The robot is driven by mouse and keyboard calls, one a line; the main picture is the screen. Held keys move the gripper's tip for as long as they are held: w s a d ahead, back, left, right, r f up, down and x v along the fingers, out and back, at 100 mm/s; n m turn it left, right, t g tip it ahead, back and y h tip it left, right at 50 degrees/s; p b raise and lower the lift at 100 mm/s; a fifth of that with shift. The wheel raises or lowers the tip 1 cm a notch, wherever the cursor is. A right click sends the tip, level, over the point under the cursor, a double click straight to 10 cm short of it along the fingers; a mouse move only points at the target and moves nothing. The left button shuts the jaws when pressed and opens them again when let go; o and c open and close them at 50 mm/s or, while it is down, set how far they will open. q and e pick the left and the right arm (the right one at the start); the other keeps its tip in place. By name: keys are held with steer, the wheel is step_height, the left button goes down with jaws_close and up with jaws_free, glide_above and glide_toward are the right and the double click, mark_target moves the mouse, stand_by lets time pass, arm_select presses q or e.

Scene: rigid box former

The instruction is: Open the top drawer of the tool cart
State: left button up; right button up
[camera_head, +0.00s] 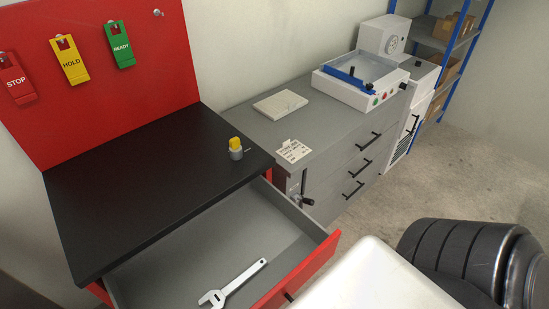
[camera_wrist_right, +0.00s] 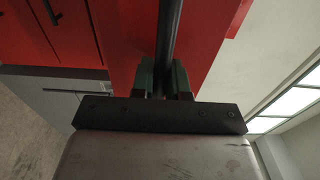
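The red tool cart has a black top (camera_head: 150,185) and stands at the left in the head view. Its top drawer (camera_head: 305,265) is pulled well out, and a silver wrench (camera_head: 232,285) lies on its grey floor. A small part of the black drawer handle (camera_head: 289,297) shows on the red front. In the right wrist view the handle bar (camera_wrist_right: 169,40) runs between the two dark green fingers of my right gripper (camera_wrist_right: 163,80), which look closed on it. The head view does not show this gripper. My left gripper is in neither view.
A grey drawer cabinet (camera_head: 340,160) with a white-and-blue machine (camera_head: 360,78) stands to the right of the cart. A yellow-topped knob (camera_head: 236,148) sits on the cart top. STOP, HOLD and READY tags hang on the red panel (camera_head: 150,35). Open concrete floor (camera_head: 450,175) lies at the right.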

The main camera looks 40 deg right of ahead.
steer(key=o, duration=0.4)
steer(key=s+b, duration=0.2)
steer(key=s, duration=0.9)
steer(key=shift+d+b, duration=0.15)
steer(key=shift+b, duration=0.25)
steer(key=shift+w, duration=0.1)
